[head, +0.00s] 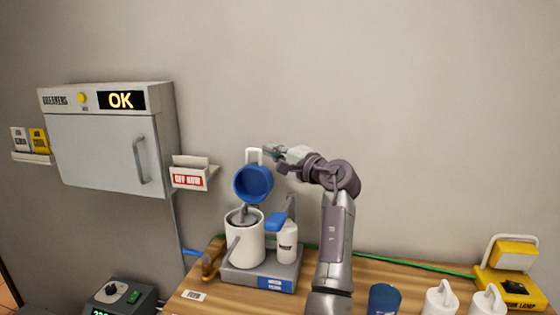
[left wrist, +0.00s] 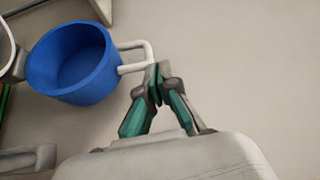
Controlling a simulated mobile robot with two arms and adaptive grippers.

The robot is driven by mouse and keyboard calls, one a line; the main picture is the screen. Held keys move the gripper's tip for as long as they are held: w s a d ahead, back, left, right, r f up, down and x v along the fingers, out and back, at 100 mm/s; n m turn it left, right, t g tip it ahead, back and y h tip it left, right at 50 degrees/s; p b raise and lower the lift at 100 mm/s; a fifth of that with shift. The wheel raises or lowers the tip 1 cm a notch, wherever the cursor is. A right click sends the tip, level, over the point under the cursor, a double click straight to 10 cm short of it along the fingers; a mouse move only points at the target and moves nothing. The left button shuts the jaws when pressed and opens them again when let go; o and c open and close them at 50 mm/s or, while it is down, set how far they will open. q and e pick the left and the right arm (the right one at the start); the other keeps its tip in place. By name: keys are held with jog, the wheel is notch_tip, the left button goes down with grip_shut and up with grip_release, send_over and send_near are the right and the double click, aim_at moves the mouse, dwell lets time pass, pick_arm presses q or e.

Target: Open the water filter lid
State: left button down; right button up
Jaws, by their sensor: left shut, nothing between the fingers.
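The water filter (head: 244,246) is a white cylinder with an open top on a grey base (head: 252,276). Its blue lid (head: 253,184) is raised above the body and tipped up, its hollow underside towards me. A white loop handle (head: 254,152) is on the lid's far side. My left gripper (head: 269,151) is shut and empty, at the right of the handle. In the left wrist view the shut fingertips (left wrist: 156,82) are right beside the handle (left wrist: 138,47) of the blue lid (left wrist: 72,62); I cannot tell whether they touch it. My right gripper is not in view.
A white bottle (head: 287,246) stands right of the filter on the base. A grey wall cabinet (head: 105,145) hangs at the left. Blue and white containers (head: 384,298) and a yellow lamp (head: 511,285) are at the right. The wall behind is bare.

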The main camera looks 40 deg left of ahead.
pick_arm(q)
jog(key=shift+w+a+f, duration=0.1)
jog(key=shift+a+f, duration=0.15)
jog(key=shift+a, duration=0.25)
jog(key=shift+w+a+f, duration=0.1)
jog(key=shift+a+f, duration=0.15)
jog(key=shift+a, duration=0.25)
jog(key=shift+d+r, duration=0.1)
jog(key=shift+r, duration=0.05)
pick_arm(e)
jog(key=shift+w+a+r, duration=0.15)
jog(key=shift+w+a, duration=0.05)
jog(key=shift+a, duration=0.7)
pick_arm(q)
jog(key=shift+p, duration=0.3)
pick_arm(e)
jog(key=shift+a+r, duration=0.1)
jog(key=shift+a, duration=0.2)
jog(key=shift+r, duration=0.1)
